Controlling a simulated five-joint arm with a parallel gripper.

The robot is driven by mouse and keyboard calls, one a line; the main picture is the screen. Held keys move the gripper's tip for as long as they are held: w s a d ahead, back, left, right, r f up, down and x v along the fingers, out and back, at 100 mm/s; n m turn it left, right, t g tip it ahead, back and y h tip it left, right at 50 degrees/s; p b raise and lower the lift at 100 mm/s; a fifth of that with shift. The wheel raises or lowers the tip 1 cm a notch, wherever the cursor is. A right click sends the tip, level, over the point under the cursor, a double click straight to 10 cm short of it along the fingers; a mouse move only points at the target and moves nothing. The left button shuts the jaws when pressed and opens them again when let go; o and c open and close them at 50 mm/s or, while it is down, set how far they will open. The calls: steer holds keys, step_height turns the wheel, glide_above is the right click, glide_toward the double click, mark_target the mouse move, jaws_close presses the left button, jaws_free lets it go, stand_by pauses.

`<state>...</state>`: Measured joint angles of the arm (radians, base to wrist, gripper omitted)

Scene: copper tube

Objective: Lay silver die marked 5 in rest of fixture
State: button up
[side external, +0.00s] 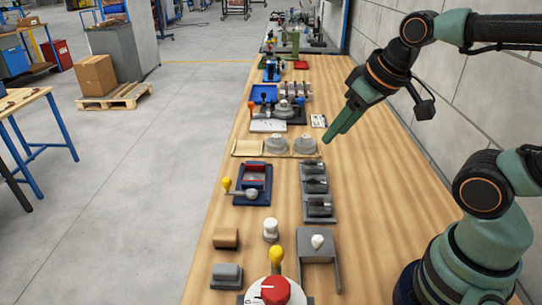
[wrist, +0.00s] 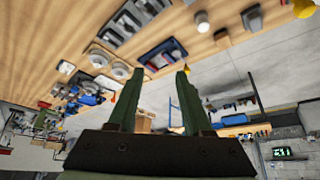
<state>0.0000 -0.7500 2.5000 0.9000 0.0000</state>
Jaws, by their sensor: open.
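Two round grey stepped pieces (side external: 276,144) and (side external: 304,145) sit side by side on a pale tray (side external: 246,148) whose left part is bare. They look like the silver dies, but no number is readable on either. They also show in the wrist view (wrist: 97,56). I cannot tell for sure which thing is the fixture. One candidate is the dark blue frame with a red bar and yellow-knobbed lever (side external: 253,183), also in the wrist view (wrist: 163,54). My gripper (side external: 334,136) is raised above the bench, right of the round pieces. Its jaws (wrist: 153,72) are apart and empty.
Nearer are a white knob (side external: 270,230), brown block (side external: 226,238), grey block (side external: 227,276), grey stand (side external: 319,262) and red dial (side external: 274,290). The bench's right side is clear.

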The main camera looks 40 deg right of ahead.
steer(key=o, duration=0.8)
steer(key=m+g, duration=0.6)
steer(key=m, duration=0.3)
glide_above(313, 164)
step_height(313, 164, down, 12)
steer(key=f, duration=0.6)
steer(key=shift+s+f, duration=0.35)
steer(key=shift+s, duration=0.05)
steer(key=shift+w+f, duration=0.2)
steer(key=shift+f, duration=1.05)
steer(key=shift+w+f, duration=0.15)
steer(key=shift+f, duration=1.1)
